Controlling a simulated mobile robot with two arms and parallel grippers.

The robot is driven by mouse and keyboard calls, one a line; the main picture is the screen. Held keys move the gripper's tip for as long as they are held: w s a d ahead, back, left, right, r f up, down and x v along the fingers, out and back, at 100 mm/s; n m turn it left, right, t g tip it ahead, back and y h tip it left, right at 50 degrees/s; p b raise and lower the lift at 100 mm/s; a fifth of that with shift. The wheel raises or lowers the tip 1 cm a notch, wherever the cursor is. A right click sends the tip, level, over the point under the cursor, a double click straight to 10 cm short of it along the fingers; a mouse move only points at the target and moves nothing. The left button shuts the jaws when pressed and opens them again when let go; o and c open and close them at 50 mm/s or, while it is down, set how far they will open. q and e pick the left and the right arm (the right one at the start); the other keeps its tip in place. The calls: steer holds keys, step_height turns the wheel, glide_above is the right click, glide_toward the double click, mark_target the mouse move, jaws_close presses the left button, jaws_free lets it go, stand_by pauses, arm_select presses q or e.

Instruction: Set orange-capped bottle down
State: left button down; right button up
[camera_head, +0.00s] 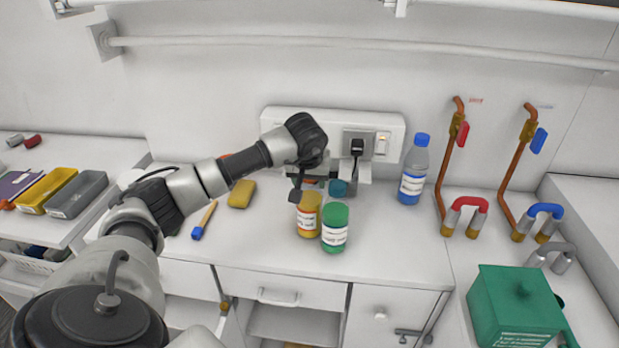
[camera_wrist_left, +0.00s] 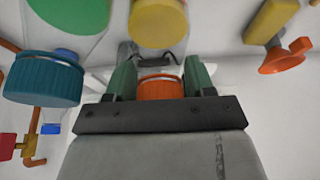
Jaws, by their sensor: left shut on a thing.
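My left gripper (camera_head: 312,178) reaches over the back middle of the counter. In the left wrist view its green-grey fingers (camera_wrist_left: 159,80) are shut on the orange cap (camera_wrist_left: 161,88) of the bottle. In the head view only a sliver of orange (camera_head: 310,184) shows near the fingers, behind the yellow bottle. The bottle's body is hidden, so I cannot tell whether its base touches the counter. My right gripper is not in view.
Close by stand a yellow bottle (camera_head: 308,222), a green-capped bottle (camera_head: 334,236) and a teal-capped bottle (camera_head: 338,188). A blue-capped bottle (camera_head: 412,175) is to the right. A yellow sponge (camera_head: 241,194) and a brush (camera_head: 203,222) lie left. The counter's front right is clear.

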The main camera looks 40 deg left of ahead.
arm_select(q)
steer(key=shift+c, duration=1.9)
jaws_free()
steer(key=shift+f, duration=0.1)
